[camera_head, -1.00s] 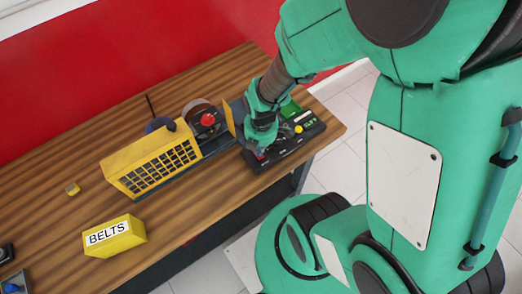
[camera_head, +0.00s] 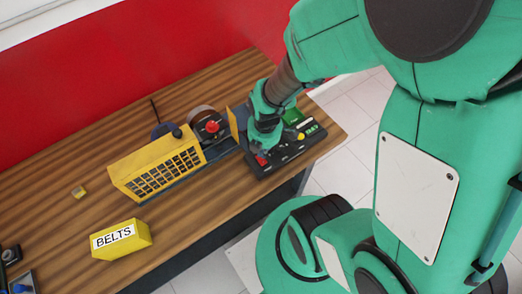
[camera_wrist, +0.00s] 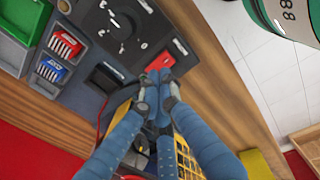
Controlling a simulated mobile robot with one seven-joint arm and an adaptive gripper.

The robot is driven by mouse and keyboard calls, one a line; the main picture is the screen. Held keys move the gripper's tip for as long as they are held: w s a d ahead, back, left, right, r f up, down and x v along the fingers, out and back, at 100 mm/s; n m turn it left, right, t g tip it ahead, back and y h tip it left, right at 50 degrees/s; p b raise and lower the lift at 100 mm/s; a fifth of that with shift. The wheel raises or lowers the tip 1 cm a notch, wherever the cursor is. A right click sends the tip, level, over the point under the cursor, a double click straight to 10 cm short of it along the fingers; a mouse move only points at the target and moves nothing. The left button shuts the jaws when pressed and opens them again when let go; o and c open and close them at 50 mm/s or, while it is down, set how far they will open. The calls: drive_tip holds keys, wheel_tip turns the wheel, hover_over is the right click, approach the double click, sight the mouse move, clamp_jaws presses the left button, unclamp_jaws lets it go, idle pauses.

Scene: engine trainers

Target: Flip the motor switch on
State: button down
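The dark control panel (camera_head: 290,155) lies flat at the right end of the wooden table; it also shows in the wrist view (camera_wrist: 125,30). A red part (camera_head: 261,160), which looks like the motor switch, sits at the panel's left front. In the wrist view the red part (camera_wrist: 161,62) shows right beyond my fingertips. My gripper (camera_wrist: 158,78) has its two blue fingers together, with nothing seen between them. The tips are over or against the red part; contact cannot be told. In the head view my gripper (camera_head: 262,148) hides some of the panel.
The yellow-guarded engine trainer (camera_head: 160,170) with a red knob (camera_head: 212,126) stands left of the panel.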

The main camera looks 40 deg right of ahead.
wheel_tip(320, 180, up, 10)
drive_tip(key=s+p, duration=0.1)
drive_tip(key=shift+r+p, duration=0.2)
drive_tip(key=shift+p, duration=0.15)
drive_tip(key=shift+r, duration=0.1)
idle(0.4)
wheel_tip(320, 180, up, 14)
drive_tip(key=f+m+t+b, duration=0.1)
drive_tip(key=m+t, duration=0.2)
drive_tip(key=m, duration=0.6)
hover_over(264, 162)
drive_tip(key=w+a, duration=0.2)
drive_tip(key=a, duration=0.2)
drive_tip(key=s+a+r+m+t+b, duration=0.1)
drive_tip(key=s+a+r+m, duration=0.2)
drive_tip(key=r+m, duration=0.6)
wheel_tip(264, 162, up, 2)
drive_tip(key=shift+s+r+t, duration=0.25)
drive_tip(key=shift+s+t, duration=0.15)
drive_tip(key=shift+s, duration=0.35)
